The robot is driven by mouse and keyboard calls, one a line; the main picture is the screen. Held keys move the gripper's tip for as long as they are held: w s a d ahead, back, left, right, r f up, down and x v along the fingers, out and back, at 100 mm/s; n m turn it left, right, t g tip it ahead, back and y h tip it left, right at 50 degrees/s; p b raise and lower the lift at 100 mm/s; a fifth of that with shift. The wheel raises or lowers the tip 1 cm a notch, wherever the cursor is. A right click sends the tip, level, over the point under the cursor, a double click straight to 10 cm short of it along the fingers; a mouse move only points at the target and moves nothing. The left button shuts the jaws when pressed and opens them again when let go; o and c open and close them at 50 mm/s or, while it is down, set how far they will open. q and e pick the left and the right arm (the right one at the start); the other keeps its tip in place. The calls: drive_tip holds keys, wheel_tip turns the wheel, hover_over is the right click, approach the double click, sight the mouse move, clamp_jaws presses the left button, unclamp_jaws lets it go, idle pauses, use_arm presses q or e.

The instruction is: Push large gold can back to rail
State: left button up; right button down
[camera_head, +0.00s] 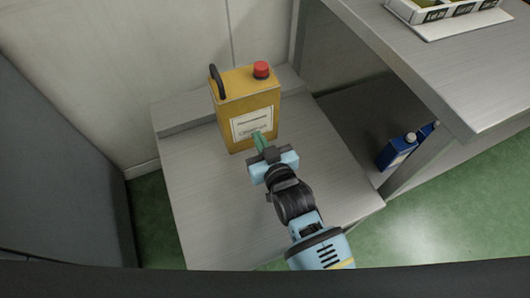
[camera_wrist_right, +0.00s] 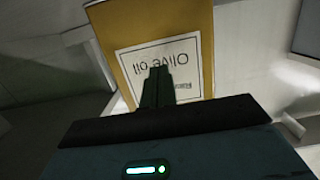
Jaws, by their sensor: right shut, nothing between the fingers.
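The large gold can (camera_head: 247,105) has a red cap, a black handle and a white label. It stands upright on a grey metal stand, in front of the raised rail (camera_head: 186,115) along the back. My right gripper (camera_head: 259,138) is shut and empty, its green fingertips at the lower part of the can's label. In the right wrist view the can (camera_wrist_right: 196,30) fills the upper middle, label upside down, with the shut fingers (camera_wrist_right: 157,75) in front of it. I cannot tell whether the fingertips touch the can. My left gripper is not in view.
A metal table (camera_head: 440,75) stands to the right, with a tray (camera_head: 450,28) on top. A blue container (camera_head: 397,152) stands on its lower shelf. The stand's surface (camera_head: 200,185) left of my arm is bare. A wall is behind, and a dark grey panel (camera_head: 50,170) is at left.

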sight(253, 127)
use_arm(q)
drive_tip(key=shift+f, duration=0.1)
use_arm(e)
drive_tip(key=shift+w, duration=0.15)
idle(0.4)
drive_tip(key=shift+r+b+x, duration=0.2)
drive_tip(key=shift+b+x, duration=0.25)
drive_tip(key=shift+x, duration=0.7)
drive_tip(key=shift+r+b+x, duration=0.15)
drive_tip(key=shift+b+x, duration=0.25)
drive_tip(key=shift+x, duration=0.7)
drive_tip(key=p+v, duration=0.4)
drive_tip(key=v, duration=0.1)
drive_tip(key=shift+f, duration=0.25)
drive_tip(key=shift+s+d+f+p, duration=0.1)
drive_tip(key=shift+s+d+p, duration=0.15)
drive_tip(key=shift+s, duration=0.2)
drive_tip(key=shift+s+d+p, duration=0.1)
drive_tip(key=shift+s+p, duration=0.25)
drive_tip(key=shift+s, duration=0.1)
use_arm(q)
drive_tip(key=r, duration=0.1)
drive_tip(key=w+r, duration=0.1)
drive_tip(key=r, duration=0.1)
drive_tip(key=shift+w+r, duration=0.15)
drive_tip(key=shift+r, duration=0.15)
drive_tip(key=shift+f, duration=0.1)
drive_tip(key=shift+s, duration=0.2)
use_arm(e)
drive_tip(key=shift+s+f, duration=0.1)
